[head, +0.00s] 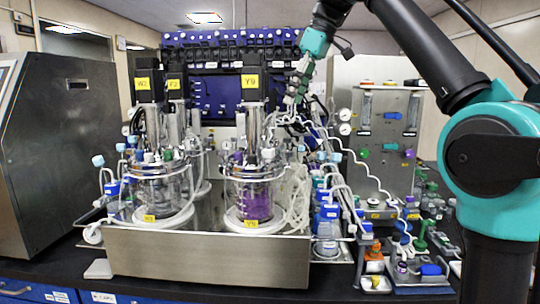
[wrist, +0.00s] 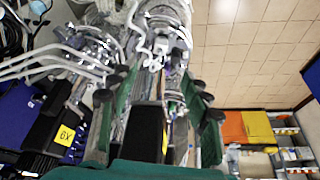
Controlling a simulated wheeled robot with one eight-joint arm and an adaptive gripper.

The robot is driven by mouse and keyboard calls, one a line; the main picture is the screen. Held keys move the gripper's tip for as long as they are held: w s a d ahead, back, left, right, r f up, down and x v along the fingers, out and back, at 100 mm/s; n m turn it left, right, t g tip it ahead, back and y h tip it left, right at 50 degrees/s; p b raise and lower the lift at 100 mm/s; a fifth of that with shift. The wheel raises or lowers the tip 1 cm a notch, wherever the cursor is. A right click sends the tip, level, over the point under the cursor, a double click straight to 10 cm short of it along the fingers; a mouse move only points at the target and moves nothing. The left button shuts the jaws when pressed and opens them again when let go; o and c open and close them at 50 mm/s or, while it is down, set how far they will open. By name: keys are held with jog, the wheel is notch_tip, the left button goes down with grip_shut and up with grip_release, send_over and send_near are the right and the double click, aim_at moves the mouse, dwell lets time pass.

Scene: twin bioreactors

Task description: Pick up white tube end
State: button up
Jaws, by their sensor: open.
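White tubing (head: 345,178) runs in loose curves from the reactors toward the right-hand units in the head view. In the wrist view a curled white tube (wrist: 143,48) lies just beyond my fingertips. Its end seems to be near the gap between them, but I cannot tell exactly which tip is free.
Two glass reactors (head: 257,190) with tall black motors stand in a metal tray (head: 210,258). A grey panel unit (head: 385,140) stands right of my gripper. Small bottles and valves crowd the bench at right. A large grey machine (head: 50,150) fills the left.

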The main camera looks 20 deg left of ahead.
send_over(271, 149)
jog(key=d, duration=0.3)
notch_tip(271, 149, down, 9)
jog(key=shift+w+f, duration=0.1)
jog(key=shift+x, duration=2.7)
jog(key=shift+a, duration=0.2)
grip_shut()
